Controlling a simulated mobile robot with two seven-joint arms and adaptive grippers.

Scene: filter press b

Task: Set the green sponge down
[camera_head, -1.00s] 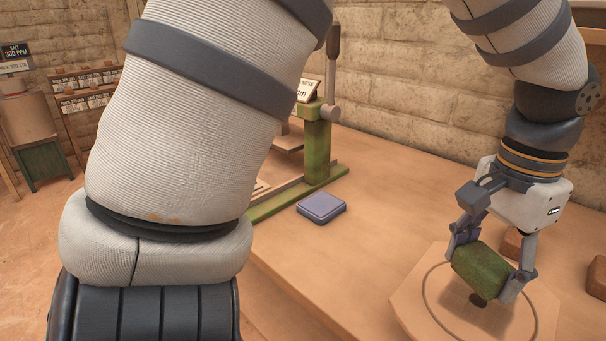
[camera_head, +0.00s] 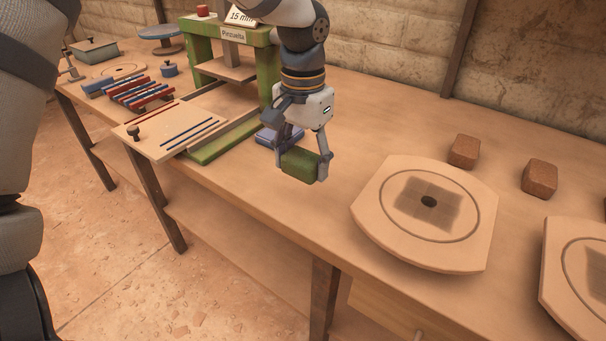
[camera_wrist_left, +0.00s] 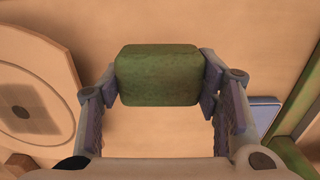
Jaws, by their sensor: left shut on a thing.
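The green sponge (camera_head: 298,165) is a dark green block. My left gripper (camera_head: 304,157) is shut on it, one finger on each side. It hangs over bare tabletop near the front edge, beside the blue pad (camera_head: 272,137), which lies partly behind the gripper. I cannot tell whether the sponge touches the table. In the left wrist view the sponge (camera_wrist_left: 158,75) sits between the fingertips, with plain tabletop around it. My right gripper is not in view.
A green press (camera_head: 264,72) stands at the back left, near a board with blue bars (camera_head: 176,132). A wooden board with a ring and dark square patch (camera_head: 473,249) lies to the right. Two brown blocks (camera_head: 465,151) (camera_head: 540,178) stand behind it. The wooden table (camera_head: 345,125) is clear between.

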